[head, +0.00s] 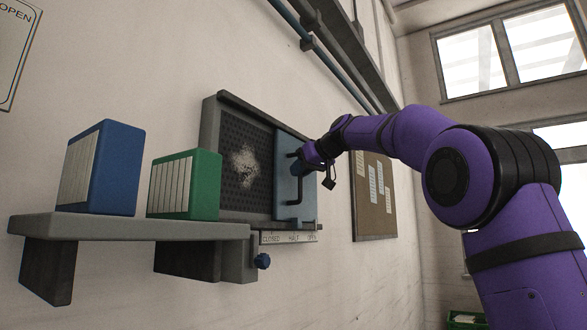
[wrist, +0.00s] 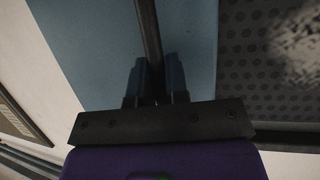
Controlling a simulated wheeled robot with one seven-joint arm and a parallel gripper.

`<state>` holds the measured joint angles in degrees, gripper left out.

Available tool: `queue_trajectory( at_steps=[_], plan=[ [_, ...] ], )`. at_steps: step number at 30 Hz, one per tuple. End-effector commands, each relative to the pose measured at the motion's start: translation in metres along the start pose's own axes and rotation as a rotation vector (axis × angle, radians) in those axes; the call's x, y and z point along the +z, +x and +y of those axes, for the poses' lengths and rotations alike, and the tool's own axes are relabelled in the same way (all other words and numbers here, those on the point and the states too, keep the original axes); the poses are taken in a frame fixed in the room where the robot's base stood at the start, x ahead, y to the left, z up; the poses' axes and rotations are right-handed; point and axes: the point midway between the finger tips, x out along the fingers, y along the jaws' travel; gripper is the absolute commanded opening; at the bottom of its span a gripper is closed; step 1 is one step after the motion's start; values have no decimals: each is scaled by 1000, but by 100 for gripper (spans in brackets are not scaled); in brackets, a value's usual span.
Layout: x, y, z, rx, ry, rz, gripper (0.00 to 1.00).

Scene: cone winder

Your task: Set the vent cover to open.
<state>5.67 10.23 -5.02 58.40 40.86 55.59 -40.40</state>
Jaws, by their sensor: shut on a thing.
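The vent on the wall has a dark perforated grille (head: 238,150) with a pale dusty patch, bare over its left and middle part. The blue sliding cover (head: 289,178) stands at the right end of the frame, near the OPEN end of the label strip (head: 288,239) marked CLOSED, HALF, OPEN. The cover's dark bar handle (head: 295,185) is upright. My gripper (head: 303,154) is at the handle's upper part. In the wrist view my gripper (wrist: 157,85) is shut on the handle (wrist: 149,35), with the blue cover (wrist: 100,40) behind it.
A grey shelf (head: 130,228) juts out at the lower left, holding a blue binder (head: 118,170) and a green binder (head: 203,185). A blue knob (head: 262,261) sits below the vent. A notice board (head: 374,222) hangs to the right. Pipes run above.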

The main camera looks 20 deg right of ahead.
Motion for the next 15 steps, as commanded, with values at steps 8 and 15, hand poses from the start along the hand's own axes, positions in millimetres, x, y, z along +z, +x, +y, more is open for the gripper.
queue_trajectory(
  at_steps=[8,15],
  plan=[
    [-1,0,0,0,0,2,19],
    [0,0,-1,0,0,1,39]
  ],
)
